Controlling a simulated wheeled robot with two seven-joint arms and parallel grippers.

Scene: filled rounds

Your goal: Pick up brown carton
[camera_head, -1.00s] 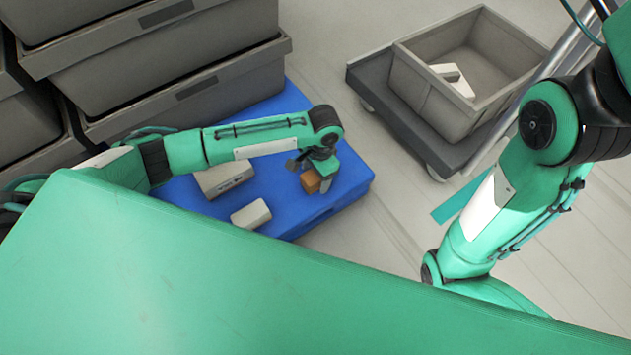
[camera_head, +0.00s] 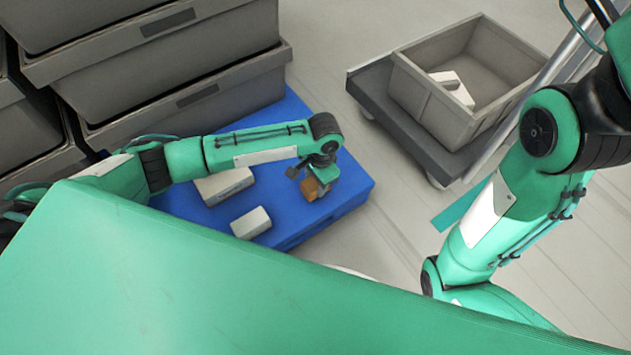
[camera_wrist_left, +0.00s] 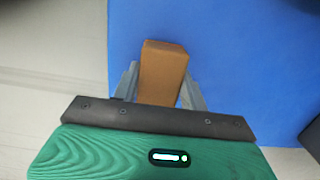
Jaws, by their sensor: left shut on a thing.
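The brown carton (camera_head: 311,190) is a small box at the end of my left arm, over the right part of a blue platform. My left gripper (camera_head: 318,185) is shut on it. In the left wrist view the carton (camera_wrist_left: 162,70) sits between the two grey fingers of the left gripper (camera_wrist_left: 160,88), one on each side. The blue surface lies behind it; I cannot tell how far the carton is above it. My right arm shows at the right, but its gripper is out of view.
Two pale cartons (camera_head: 251,223) (camera_head: 224,185) rest on the blue platform (camera_head: 285,234) left of my gripper. Grey crates (camera_head: 190,95) are stacked behind. A grey bin (camera_head: 430,100) with pale items stands on a dark cart (camera_head: 372,92) at the upper right. Floor between is clear.

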